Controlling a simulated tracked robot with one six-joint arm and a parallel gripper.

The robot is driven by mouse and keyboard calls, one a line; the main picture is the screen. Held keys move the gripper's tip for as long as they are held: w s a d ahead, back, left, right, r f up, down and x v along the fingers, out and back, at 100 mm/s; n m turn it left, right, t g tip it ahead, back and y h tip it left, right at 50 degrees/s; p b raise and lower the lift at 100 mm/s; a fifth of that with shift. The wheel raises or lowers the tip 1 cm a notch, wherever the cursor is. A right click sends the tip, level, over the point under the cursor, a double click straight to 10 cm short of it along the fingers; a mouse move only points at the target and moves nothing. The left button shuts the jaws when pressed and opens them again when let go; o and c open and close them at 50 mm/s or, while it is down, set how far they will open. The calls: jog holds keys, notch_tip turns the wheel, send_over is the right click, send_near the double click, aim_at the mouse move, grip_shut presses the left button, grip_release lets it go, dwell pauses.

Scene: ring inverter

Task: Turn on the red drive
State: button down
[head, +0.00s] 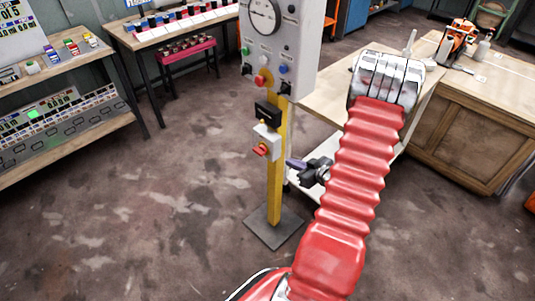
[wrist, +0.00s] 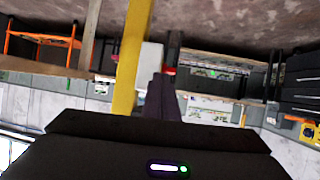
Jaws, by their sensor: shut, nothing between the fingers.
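A red rotary knob (head: 261,150) sits on the front of a small light grey box (head: 267,134) on a yellow post (head: 275,190). In the wrist view the box (wrist: 150,58) is just ahead of the fingertips, with a bit of the red knob (wrist: 170,71) beside it. My gripper (head: 291,163) is shut and empty, to the right of the box and slightly lower. It also shows in the wrist view (wrist: 160,78), its dark fingers together and pointing at the box's side. The fingertips partly hide the knob there; contact cannot be told.
Above the box is a grey panel (head: 276,50) with a round gauge, coloured buttons and another red knob (head: 261,80). A wooden bench (head: 325,100) stands behind my arm. A shelf (head: 60,135) with devices is at left. The floor (head: 170,200) left of the post is clear.

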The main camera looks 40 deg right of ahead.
jog(key=r, duration=0.1)
jog(key=w+a+r+t+y, duration=0.1)
jog(key=r, duration=0.1)
jog(key=a+r+n+t, duration=0.1)
jog(key=shift+w+a+r+y, duration=0.15)
jog(key=shift+w+r+y, duration=0.05)
jog(key=shift+w+y, duration=0.2)
send_over(266, 151)
jog(key=s+a, duration=0.3)
notch_tip(266, 151, down, 3)
jog(key=shift+d+f, duration=0.25)
jog(key=shift+f, duration=1.5)
jog(key=shift+s+d, duration=0.1)
